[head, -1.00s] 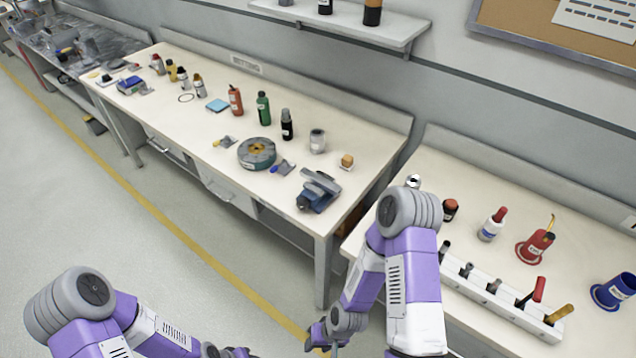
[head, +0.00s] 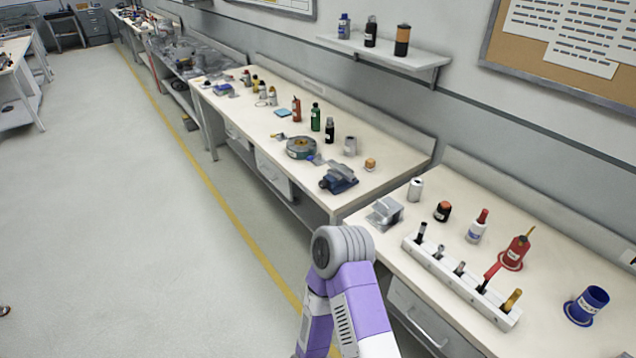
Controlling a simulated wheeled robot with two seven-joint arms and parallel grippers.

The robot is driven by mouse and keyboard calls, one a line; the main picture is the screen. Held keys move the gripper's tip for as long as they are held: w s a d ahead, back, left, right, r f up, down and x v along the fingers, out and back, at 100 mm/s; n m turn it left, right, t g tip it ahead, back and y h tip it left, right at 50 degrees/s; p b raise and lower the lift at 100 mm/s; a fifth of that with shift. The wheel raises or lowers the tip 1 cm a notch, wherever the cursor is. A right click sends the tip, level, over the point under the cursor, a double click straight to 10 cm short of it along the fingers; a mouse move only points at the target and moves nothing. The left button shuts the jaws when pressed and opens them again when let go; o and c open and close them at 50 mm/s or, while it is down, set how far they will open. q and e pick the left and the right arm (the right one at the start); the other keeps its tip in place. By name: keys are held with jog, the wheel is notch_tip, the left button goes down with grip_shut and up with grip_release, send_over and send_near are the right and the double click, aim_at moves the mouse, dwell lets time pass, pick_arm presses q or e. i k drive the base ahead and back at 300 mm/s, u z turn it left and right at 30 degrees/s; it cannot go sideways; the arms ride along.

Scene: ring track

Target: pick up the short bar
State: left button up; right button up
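I cannot make out a short bar for certain in the head view. A white rack (head: 458,283) on the near right bench holds several upright pieces, including dark-topped ones, a red-handled one and a wooden-handled one. A grey metal block (head: 385,213) sits at that bench's left end. One of my purple arms rises at the bottom middle, in front of the bench edge. Neither gripper shows in the picture.
The near bench (head: 560,252) also holds a white can (head: 415,189), a dark jar (head: 442,211), a glue bottle (head: 477,227), a red oil can (head: 514,252) and a blue cup (head: 587,305). A farther bench carries a tape reel (head: 301,147) and a blue vise (head: 338,178).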

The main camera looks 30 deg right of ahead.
aim_at(347, 175)
jog(key=u, duration=0.1)
jog(key=i, duration=1.25)
jog(key=z, duration=1.2)
jog(key=i, duration=0.95)
jog(key=z, duration=1.05)
